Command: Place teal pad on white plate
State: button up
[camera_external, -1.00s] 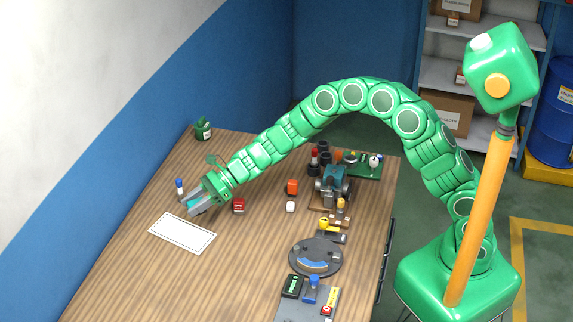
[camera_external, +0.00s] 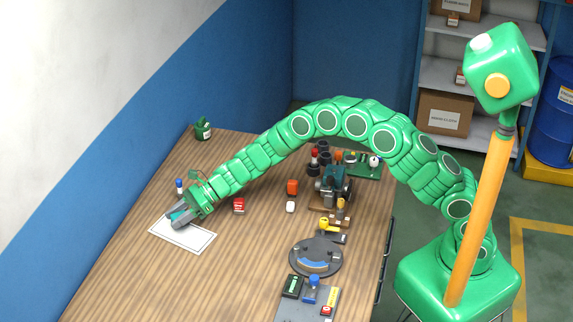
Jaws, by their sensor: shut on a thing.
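The white plate (camera_external: 198,238) lies flat on the left part of the wooden table. My gripper (camera_external: 176,222) is over the plate's upper left part and hides some of it. It is shut on the teal pad (camera_external: 180,214), which shows as a small teal patch between the fingers. Most of the pad is hidden by the fingers. I cannot tell whether the pad touches the plate.
A blue-capped bottle (camera_external: 179,185) stands close behind my gripper. A red block (camera_external: 239,206) lies to the right of the plate. The front left table is clear.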

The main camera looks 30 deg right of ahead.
jog(key=shift+a+f, duration=0.1)
jog(key=shift+f, duration=1.6)
jog(key=o, duration=1)
jog(key=shift+f, duration=0.1)
jog(key=shift+o, duration=0.2)
jog(key=v, duration=1.2)
jog(key=shift+r, duration=0.2)
